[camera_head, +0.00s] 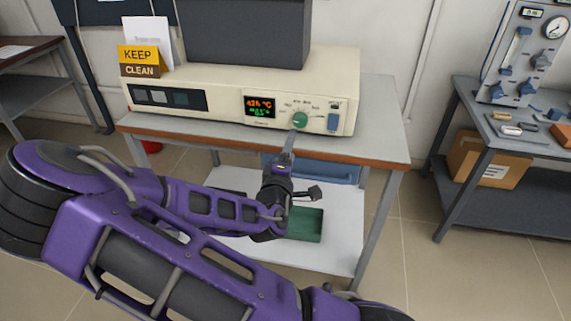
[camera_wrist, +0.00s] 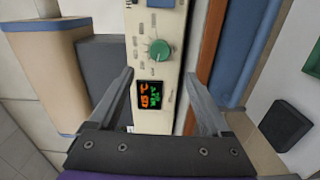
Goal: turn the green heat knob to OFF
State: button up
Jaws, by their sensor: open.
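The green heat knob (camera_head: 300,120) is on the front panel of the cream furnace controller (camera_head: 225,105), right of the lit display (camera_head: 260,106). In the wrist view the knob (camera_wrist: 159,50) sits ahead of my gripper, with a pale pointer mark and small printed labels around it, too small to read. The display (camera_wrist: 149,95) shows orange and green digits. My gripper (camera_head: 290,142) is just in front of and below the knob in the head view. In the wrist view its two fingers (camera_wrist: 162,88) are spread wide with nothing between them.
A blue rocker switch (camera_head: 333,122) is right of the knob. The controller stands on a grey table (camera_head: 378,120); a green tray (camera_head: 305,224) is on the shelf below. A "KEEP CLEAN" sign (camera_head: 140,62) stands on the controller's left. Another bench (camera_head: 480,140) is at right.

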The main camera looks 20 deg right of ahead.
jog(key=p+v, duration=0.5)
jog(key=v, duration=0.1)
jog(key=shift+s+p, duration=0.15)
jog(key=shift+p, duration=0.25)
jog(key=shift+a, duration=0.1)
